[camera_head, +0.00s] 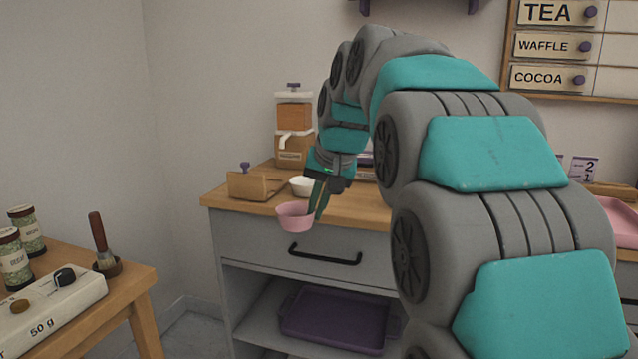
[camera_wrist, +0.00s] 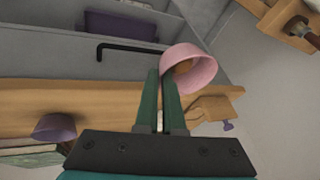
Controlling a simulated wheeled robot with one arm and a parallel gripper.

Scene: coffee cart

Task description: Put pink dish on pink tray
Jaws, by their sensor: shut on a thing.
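The pink dish (camera_head: 295,217) is a small bowl held at the front edge of the counter, above the drawer front. My gripper (camera_head: 317,200) is shut on its rim. In the wrist view the dish (camera_wrist: 201,70) sits at the tips of my gripper's dark green fingers (camera_wrist: 160,88), tilted toward the camera. A pink tray-like thing (camera_head: 620,222) shows at the right edge of the head view, partly cut off and partly behind my arm.
A white bowl (camera_head: 301,187), a wooden holder (camera_head: 256,185) and a drink dispenser (camera_head: 294,130) stand on the counter (camera_head: 228,197). A purple tray (camera_head: 335,320) lies on the shelf below the drawer handle (camera_head: 325,258). A side table with a scale (camera_head: 50,310) is at left.

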